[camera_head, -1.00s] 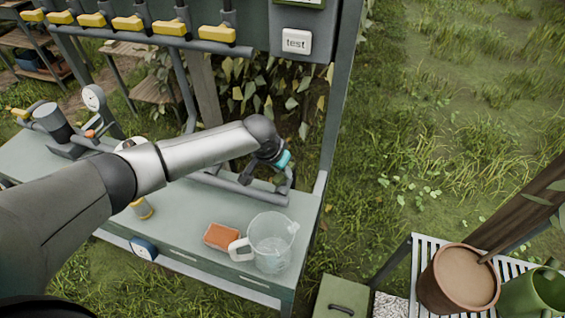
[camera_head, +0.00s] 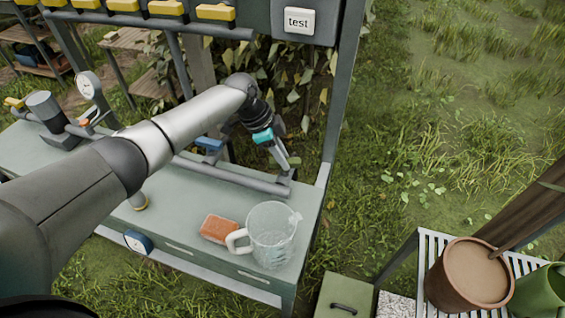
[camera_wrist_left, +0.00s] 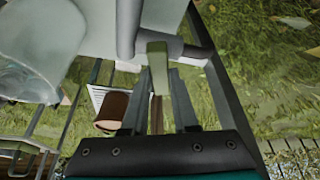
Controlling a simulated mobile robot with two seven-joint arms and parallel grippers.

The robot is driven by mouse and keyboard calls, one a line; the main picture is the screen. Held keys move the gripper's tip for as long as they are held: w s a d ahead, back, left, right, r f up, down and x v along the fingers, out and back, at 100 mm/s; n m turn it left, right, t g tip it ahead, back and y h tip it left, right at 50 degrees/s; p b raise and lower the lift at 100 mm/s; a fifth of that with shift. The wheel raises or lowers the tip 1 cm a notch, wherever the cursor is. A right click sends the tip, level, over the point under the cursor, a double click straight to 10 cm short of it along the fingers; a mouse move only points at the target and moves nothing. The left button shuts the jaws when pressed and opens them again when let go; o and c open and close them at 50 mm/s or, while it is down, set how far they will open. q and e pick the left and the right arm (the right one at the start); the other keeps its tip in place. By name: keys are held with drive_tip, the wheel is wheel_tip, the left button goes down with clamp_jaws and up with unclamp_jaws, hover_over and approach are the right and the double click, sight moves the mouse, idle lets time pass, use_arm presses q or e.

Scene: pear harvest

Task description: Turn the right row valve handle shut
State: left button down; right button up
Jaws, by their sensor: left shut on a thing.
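The right row valve is on the grey pipe at the right end of the bench. Its pale green handle (camera_wrist_left: 157,62) shows in the left wrist view between the two grey fingers, next to the pipe joint. In the head view, my left gripper (camera_head: 278,150) is over the pipe end, shut on this handle, and mostly hides it. A blue handle (camera_head: 210,143) is further left on the same pipe. My right gripper is not in view.
A clear measuring jug (camera_head: 271,238) and an orange sponge (camera_head: 218,228) stand on the green bench (camera_head: 180,205) in front of the pipe. A grey post (camera_head: 338,100) rises just right of the gripper. Yellow handles (camera_head: 165,7) line the board above.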

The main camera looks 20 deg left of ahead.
use_arm(q)
drive_tip(key=shift+w+m+g+b, duration=0.1)
drive_tip(key=shift+m+g+b, duration=0.7)
drive_tip(key=shift+m+b, duration=1.05)
drive_tip(key=shift+m, duration=0.25)
drive_tip(key=c, duration=0.7)
unclamp_jaws()
drive_tip(key=p+v, duration=0.2)
drive_tip(key=v, duration=1.3)
drive_tip(key=shift+a+r+p, duration=0.1)
drive_tip(key=shift+p, duration=0.25)
